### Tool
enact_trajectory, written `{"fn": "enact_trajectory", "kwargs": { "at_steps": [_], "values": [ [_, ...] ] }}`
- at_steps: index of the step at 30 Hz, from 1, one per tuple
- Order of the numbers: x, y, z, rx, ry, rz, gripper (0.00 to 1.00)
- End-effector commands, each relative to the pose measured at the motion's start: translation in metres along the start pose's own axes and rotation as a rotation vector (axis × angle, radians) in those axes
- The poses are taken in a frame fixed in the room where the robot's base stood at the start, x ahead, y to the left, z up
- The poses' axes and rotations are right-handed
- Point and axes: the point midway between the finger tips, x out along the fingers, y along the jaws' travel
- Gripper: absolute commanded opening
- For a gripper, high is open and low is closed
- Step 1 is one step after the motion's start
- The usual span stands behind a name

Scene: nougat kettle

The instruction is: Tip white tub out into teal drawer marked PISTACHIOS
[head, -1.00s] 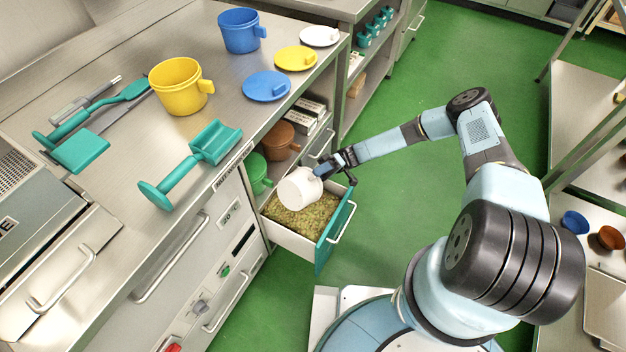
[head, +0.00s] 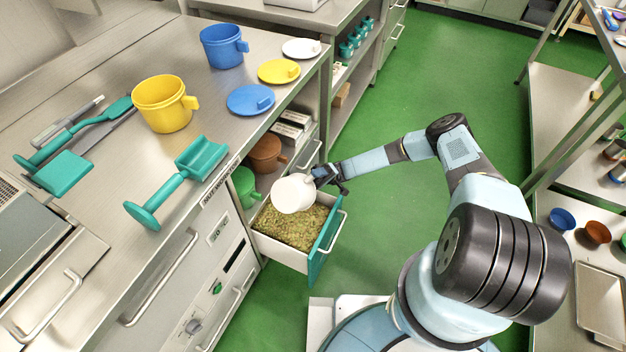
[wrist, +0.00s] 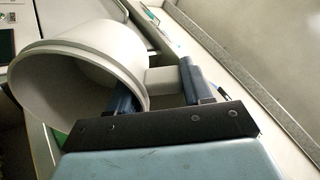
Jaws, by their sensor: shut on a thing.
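The white tub (head: 294,194) is held by its handle in my gripper (head: 328,176), above the open drawer. In the wrist view the tub (wrist: 80,70) is tilted on its side, with its mouth towards the lower left. The part of its inside that shows looks bare. My gripper (wrist: 196,82) is shut on the tub's handle in that view. The drawer with the teal front (head: 325,243) is pulled out and holds a layer of greenish-brown bits. I cannot read a label on its front from here.
A green tub (head: 245,186) and a brown tub (head: 266,153) stand on the shelf behind the drawer. Yellow (head: 163,103) and blue (head: 222,46) tubs, lids and teal tools lie on the steel counter above.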

Motion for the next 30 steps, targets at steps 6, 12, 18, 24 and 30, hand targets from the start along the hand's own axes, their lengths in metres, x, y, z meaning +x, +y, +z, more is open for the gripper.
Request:
{"fn": "enact_trajectory", "kwargs": {
  "at_steps": [6,12,18,24,30],
  "values": [
    [0.000,0.000,0.000,0.000,-0.003,0.004,0.05],
    [0.003,-0.005,-0.002,-0.008,-0.056,0.117,0.05],
    [0.006,-0.008,-0.003,-0.014,-0.121,0.261,0.05],
    [0.009,-0.011,-0.005,-0.023,-0.184,0.400,0.05],
    [0.012,-0.015,-0.006,-0.030,-0.246,0.535,0.05]
  ]
}}
